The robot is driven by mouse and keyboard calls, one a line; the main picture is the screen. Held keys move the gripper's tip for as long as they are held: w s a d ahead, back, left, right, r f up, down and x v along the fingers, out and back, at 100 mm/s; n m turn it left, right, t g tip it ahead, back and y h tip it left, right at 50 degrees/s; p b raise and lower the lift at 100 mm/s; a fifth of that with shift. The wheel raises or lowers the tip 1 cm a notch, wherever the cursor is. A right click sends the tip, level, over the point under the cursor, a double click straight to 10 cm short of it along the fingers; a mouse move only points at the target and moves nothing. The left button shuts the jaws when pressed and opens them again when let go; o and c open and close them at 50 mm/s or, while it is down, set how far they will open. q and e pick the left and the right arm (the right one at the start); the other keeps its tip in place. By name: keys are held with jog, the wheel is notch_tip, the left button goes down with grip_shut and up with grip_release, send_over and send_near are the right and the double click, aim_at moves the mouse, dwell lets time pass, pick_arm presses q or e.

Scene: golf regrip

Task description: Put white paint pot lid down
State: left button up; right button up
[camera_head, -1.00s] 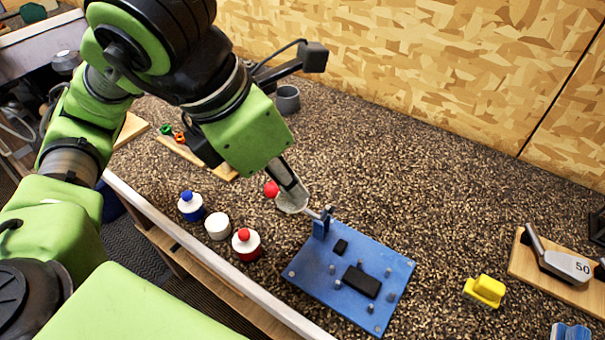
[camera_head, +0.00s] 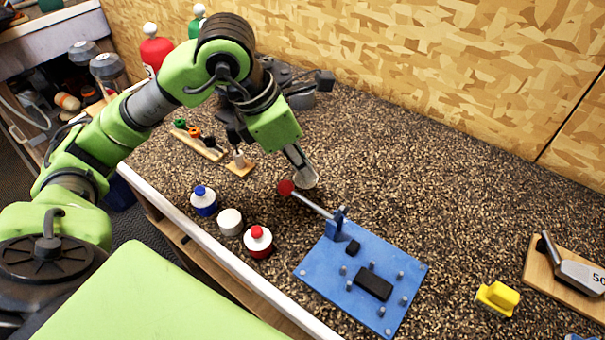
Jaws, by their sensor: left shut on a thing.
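My left gripper (camera_head: 305,177) points down over the bench, just behind the red ball of a lever. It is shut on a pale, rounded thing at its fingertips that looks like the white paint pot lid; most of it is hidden. The white paint pot (camera_head: 230,221) stands upright at the bench's front edge, with no knob showing on its flat top. The blue-topped pot (camera_head: 204,201) is left of it and the red-topped pot (camera_head: 258,241) is right of it; both show knobs. My right gripper is not in view.
A lever with a red ball (camera_head: 286,187) slopes up from the blue board (camera_head: 345,303), close to my gripper. A yellow block (camera_head: 497,298) and a wooden board with a golf club head (camera_head: 577,275) are at right.

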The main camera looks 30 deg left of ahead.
aim_at(298, 181)
pick_arm(q)
jog(key=shift+w+a+f, duration=0.2)
jog(key=shift+f, duration=0.2)
notch_tip(298, 181, down, 3)
jog(key=shift+w+a+f+p, duration=0.1)
jog(key=shift+f+p, duration=0.05)
jog(key=shift+p, duration=0.2)
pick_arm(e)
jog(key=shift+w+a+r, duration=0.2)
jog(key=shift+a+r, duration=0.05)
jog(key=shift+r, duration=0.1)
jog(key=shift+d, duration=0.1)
pick_arm(q)
jog(key=shift+f, duration=0.2)
jog(key=o, duration=0.7)
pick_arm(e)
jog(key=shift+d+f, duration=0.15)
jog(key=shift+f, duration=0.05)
pick_arm(q)
jog(key=shift+r, duration=0.15)
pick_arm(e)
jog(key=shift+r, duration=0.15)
